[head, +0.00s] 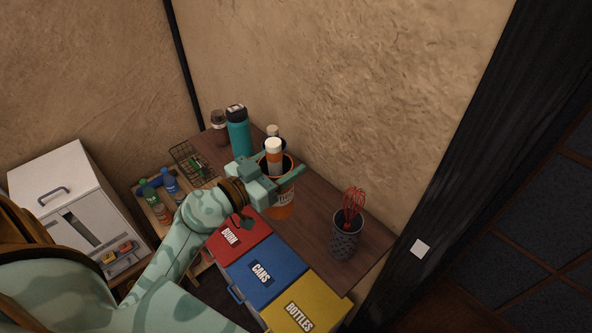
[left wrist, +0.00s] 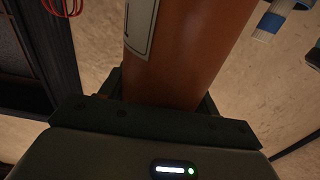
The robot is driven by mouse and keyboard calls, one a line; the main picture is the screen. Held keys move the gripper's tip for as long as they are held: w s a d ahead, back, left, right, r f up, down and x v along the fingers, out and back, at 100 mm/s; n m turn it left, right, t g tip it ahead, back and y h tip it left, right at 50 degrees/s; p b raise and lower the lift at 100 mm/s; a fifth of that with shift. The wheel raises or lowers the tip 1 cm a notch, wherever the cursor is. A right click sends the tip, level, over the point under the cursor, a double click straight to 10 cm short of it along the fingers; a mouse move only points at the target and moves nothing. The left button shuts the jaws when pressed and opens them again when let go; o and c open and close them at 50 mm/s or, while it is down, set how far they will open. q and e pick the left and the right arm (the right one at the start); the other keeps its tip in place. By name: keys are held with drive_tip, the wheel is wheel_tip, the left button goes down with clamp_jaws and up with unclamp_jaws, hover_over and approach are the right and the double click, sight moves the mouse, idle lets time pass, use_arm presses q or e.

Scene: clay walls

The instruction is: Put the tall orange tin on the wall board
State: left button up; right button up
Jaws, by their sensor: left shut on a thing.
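The tall orange tin (head: 283,210) has a dark open top with an orange rim and a pale label. My left gripper (head: 281,174) is shut on it, with a finger on either side below the rim. In the left wrist view the orange tin (left wrist: 185,60) fills the middle between the fingers. The wall board (head: 318,208) is a long brown wooden shelf along the clay wall. The tin appears upright over or on the board; its base is partly hidden and I cannot tell whether it touches. My right gripper is not in view.
A grey cup with a red whisk (head: 345,240) stands right of the tin. A teal bottle (head: 239,133), a white-capped bottle (head: 274,152), a brown jar (head: 219,127) and a wire basket (head: 190,162) are behind. Red, blue and yellow bins (head: 265,275) lie in front. Bare board lies between tin and cup.

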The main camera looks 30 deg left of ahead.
use_arm(q)
drive_tip(key=w+f+b, duration=0.7)
drive_tip(key=w+f, duration=0.5)
drive_tip(key=w, duration=0.1)
drive_tip(key=shift+f, duration=0.25)
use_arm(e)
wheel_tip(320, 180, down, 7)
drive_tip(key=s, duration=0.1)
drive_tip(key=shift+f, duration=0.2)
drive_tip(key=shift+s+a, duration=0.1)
use_arm(q)
drive_tip(key=shift+s, duration=0.1)
drive_tip(key=shift+f+b, duration=0.2)
drive_tip(key=shift+b, duration=0.1)
drive_tip(key=o, duration=1.2)
drive_tip(key=shift+o, duration=0.2)
